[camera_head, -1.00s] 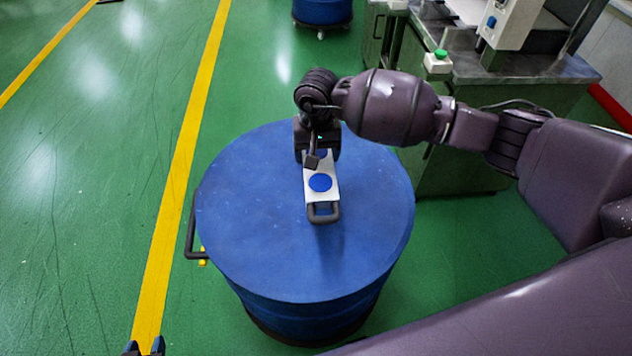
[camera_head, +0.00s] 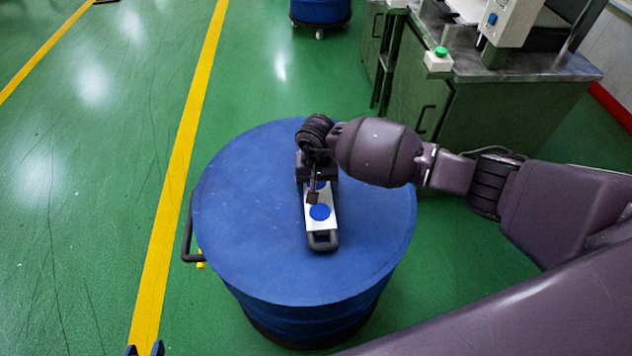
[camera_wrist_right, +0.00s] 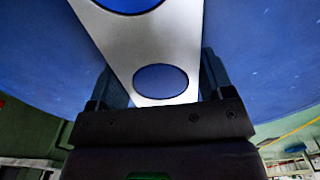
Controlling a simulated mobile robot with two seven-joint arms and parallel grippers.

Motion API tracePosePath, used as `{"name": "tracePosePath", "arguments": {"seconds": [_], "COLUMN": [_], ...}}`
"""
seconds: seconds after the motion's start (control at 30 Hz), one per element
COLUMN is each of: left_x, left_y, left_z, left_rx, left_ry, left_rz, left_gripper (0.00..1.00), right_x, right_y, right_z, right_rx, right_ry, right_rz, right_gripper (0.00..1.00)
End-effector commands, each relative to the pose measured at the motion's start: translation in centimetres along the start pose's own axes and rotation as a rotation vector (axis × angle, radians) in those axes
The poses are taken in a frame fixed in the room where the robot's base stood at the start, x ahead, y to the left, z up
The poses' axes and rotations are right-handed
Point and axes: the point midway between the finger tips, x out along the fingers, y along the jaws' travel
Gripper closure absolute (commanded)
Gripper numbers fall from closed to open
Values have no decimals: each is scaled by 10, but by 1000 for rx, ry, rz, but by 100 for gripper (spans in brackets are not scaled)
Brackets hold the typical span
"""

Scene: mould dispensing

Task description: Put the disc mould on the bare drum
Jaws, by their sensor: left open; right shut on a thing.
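The disc mould (camera_head: 320,225), a white plate with blue round discs and a dark handle at its near end, is over the middle of the bare blue drum (camera_head: 245,220). My right gripper (camera_head: 313,190) is shut on its far end. The mould lies about flat; I cannot tell whether it touches the drum top. In the right wrist view the mould (camera_wrist_right: 190,40) runs out between the fingers, with two blue discs showing. My left gripper (camera_head: 145,350) shows only its open fingertips at the bottom edge, left of the drum and away from the mould.
A green cabinet with a metal top (camera_head: 540,68) and a green button box (camera_head: 438,60) stands behind right. Another blue drum (camera_head: 320,12) is at the back. The drum has a side handle (camera_head: 188,235). Green floor with yellow lines is clear on the left.

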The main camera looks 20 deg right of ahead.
Motion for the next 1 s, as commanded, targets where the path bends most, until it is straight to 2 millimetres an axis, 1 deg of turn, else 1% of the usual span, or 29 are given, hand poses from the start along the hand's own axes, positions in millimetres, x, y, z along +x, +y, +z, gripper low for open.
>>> {"name": "tracePosePath", "arguments": {"seconds": [0.23, 0.43, 0.47, 0.6, 0.87, 1.0], "left_x": [1, 2, 2, 2, 1, -2], "left_y": [0, 1, 1, 0, 0, 0], "left_z": [-8, -5, -5, -5, -2, -1], "left_rx": [1, 1, 1, 1, 1, 0], "left_ry": [15, 11, 12, 12, 4, 2], "left_rz": [1, 2, 2, 2, 1, -1], "left_gripper": [57, 57, 57, 57, 57, 57], "right_x": [-2, 3, 4, 3, 3, -6], "right_y": [-1, -1, 0, 0, 0, 0], "right_z": [-2, -2, -1, -1, -1, -2], "right_rx": [0, 0, 0, 0, 0, -1], "right_ry": [6, 5, 3, 4, 3, 6], "right_rz": [-3, -2, -1, -1, -1, -1], "right_gripper": [78, 78, 23, 1, 0, 0]}}
